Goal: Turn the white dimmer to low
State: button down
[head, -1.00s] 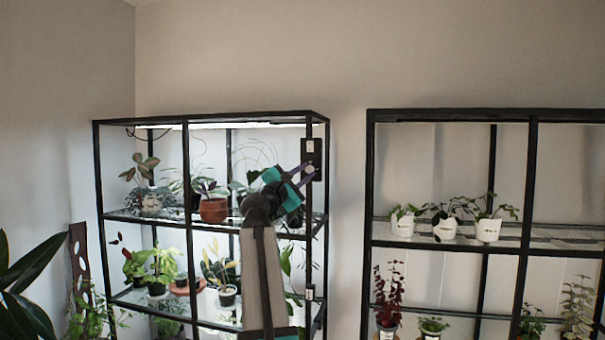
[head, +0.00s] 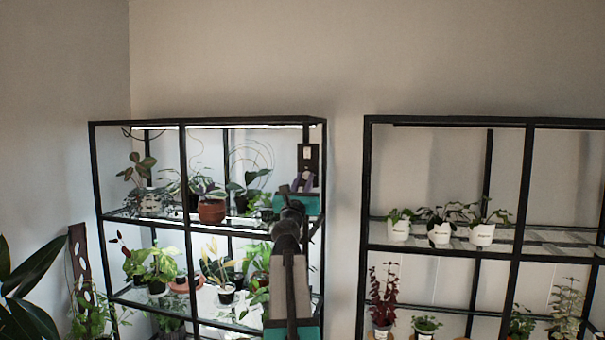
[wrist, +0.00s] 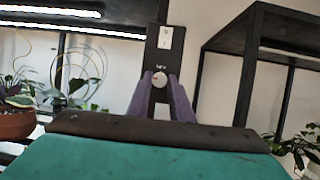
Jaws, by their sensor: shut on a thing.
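The white dimmer (wrist: 159,77) is a small round knob on a black upright plate, with a red mark on its face. In the wrist view it sits between the tips of my two purple fingers. My gripper (wrist: 160,82) is shut on the knob. In the head view my gripper (head: 303,181) reaches up to the lower part of the black plate (head: 308,155) on the shelf's right front post. The knob itself is hidden or too small to make out there. The lettering above the knob is too small to read.
A white rocker switch (wrist: 166,37) sits on the plate above the knob. A lit shelf (head: 185,170) with potted plants stands to the left, including a terracotta pot (head: 212,211). A second black shelf (head: 367,200) stands to the right, with a gap between.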

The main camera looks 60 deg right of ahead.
jog(key=shift+s+d+r+n+t+y+p, duration=0.15)
jog(key=shift+n+t+p, duration=0.2)
jog(key=shift+n+p, duration=0.35)
jog(key=shift+s+n+t+y+p, duration=0.15)
jog(key=shift+n+t+p, duration=0.25)
jog(key=shift+n, duration=0.5)
jog(key=c, duration=1.6)
grip_release()
jog(key=shift+d+f, duration=0.15)
jog(key=shift+f, duration=0.05)
jog(key=shift+w, duration=0.1)
jog(key=shift+a, duration=0.2)
